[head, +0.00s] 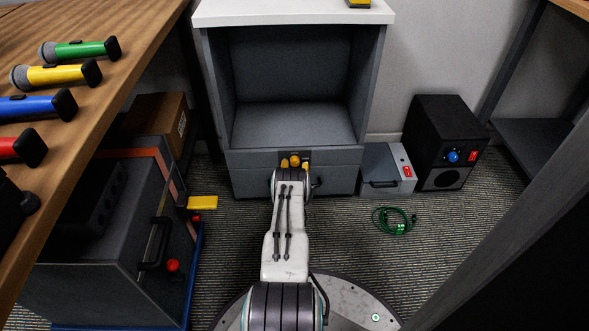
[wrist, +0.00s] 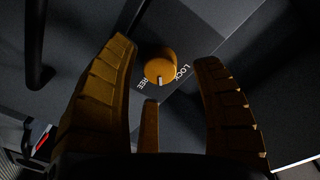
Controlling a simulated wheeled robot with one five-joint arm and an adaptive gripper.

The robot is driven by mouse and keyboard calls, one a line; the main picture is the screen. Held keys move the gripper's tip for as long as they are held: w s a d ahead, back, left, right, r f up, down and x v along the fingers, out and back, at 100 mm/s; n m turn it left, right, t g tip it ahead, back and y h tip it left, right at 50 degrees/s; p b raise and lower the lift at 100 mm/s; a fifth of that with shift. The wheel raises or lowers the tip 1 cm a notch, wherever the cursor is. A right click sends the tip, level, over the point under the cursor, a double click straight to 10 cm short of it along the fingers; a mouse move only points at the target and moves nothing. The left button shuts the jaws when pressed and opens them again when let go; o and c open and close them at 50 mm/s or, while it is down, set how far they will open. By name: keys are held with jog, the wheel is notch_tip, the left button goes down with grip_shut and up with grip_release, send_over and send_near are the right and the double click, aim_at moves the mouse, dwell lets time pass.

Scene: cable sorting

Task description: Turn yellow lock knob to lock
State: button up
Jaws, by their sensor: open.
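The yellow lock knob (head: 295,161) is on the front of the grey cabinet's drawer (head: 245,160) in the head view. In the wrist view the knob (wrist: 160,66) is round, with a white mark at its lower edge. The mark lies between the words LOCK and FREE; which one it points to is hard to tell. My gripper (wrist: 165,52) is open and empty, its two ridged fingers on either side of the knob with gaps. In the head view my arm partly hides the drawer front.
A dark drawer handle (wrist: 36,45) stands out at the upper left of the wrist view. Right of the cabinet are a grey box (head: 385,165), a black speaker-like box (head: 440,130) and a green cable (head: 395,221) on the floor.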

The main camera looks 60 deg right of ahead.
jog(key=shift+b+x, duration=0.45)
jog(key=shift+x, duration=0.75)
jog(key=shift+o, duration=0.2)
